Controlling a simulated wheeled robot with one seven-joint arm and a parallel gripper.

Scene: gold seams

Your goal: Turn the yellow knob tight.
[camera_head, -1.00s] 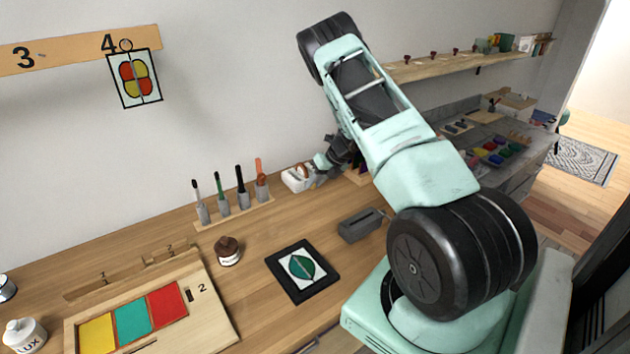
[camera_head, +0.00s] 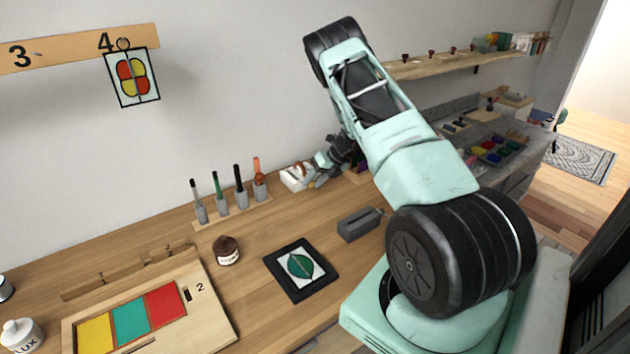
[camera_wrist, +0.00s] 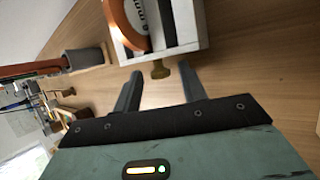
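The yellow knob (camera_wrist: 160,69) is small and brass-coloured. It sticks out from the near side of a white box (camera_wrist: 188,22) in the wrist view. My gripper (camera_wrist: 161,80) is open, with its two dark fingers pointing at the box. The knob shows in the gap between the fingertips, and I cannot tell whether either finger touches it. In the head view the white box (camera_head: 293,178) stands against the wall at the back of the bench, with my gripper (camera_head: 321,174) at its right side. The knob is too small to make out there.
A copper-coloured ring (camera_wrist: 122,22) sits in the box. A rack of several upright tools (camera_head: 232,213) stands left of it. A grey block (camera_head: 359,225), a framed leaf picture (camera_head: 322,268) and a brown jar (camera_head: 227,250) lie nearer on the bench.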

